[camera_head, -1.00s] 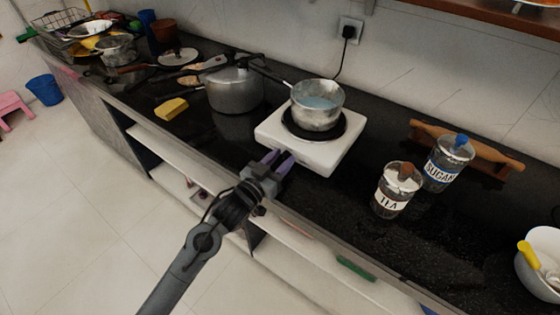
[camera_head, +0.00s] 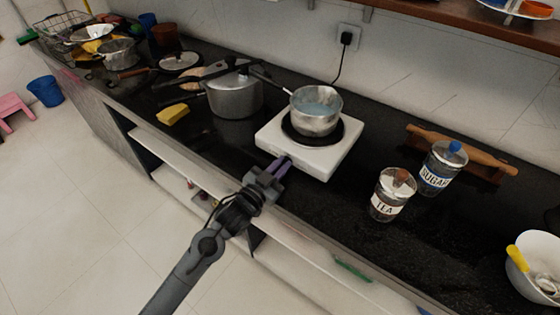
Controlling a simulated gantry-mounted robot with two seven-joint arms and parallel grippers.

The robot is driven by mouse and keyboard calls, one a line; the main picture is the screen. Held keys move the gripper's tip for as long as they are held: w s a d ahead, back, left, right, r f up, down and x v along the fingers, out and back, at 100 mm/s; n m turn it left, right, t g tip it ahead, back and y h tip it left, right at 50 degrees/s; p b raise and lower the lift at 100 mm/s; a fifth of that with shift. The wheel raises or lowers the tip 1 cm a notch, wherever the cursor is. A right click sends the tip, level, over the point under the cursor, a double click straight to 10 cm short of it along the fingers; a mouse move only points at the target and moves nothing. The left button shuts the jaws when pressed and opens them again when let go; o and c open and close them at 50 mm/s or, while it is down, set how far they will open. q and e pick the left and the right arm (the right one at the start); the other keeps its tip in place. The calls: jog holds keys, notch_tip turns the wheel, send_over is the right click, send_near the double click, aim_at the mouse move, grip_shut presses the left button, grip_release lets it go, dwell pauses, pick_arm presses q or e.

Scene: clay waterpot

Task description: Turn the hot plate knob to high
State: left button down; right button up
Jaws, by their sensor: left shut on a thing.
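The white hot plate (camera_head: 325,161) sits on the black counter with a metal pot of bluish liquid (camera_head: 316,110) on its dark round burner. My left gripper (camera_head: 282,164) reaches in from the front and is at the hot plate's front left side. Its purple fingers are closed together, shut on the hot plate knob. The knob itself is hidden by the fingers, so its setting cannot be seen. My right gripper is not in view.
A pressure cooker (camera_head: 234,98) and a yellow sponge (camera_head: 173,113) are left of the hot plate. Tea (camera_head: 391,195) and sugar (camera_head: 441,167) jars stand to the right, before a wooden rolling pin (camera_head: 475,153). A plugged cord runs up the wall behind.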

pick_arm(q)
jog(key=c, duration=1.2)
grip_release()
jog(key=shift+o, duration=0.2)
jog(key=shift+s+a, duration=0.3)
jog(key=shift+s, duration=0.15)
jog(key=p+v, duration=0.3)
jog(key=v, duration=0.6)
jog(key=shift+s+a, duration=0.2)
jog(key=shift+s, duration=0.1)
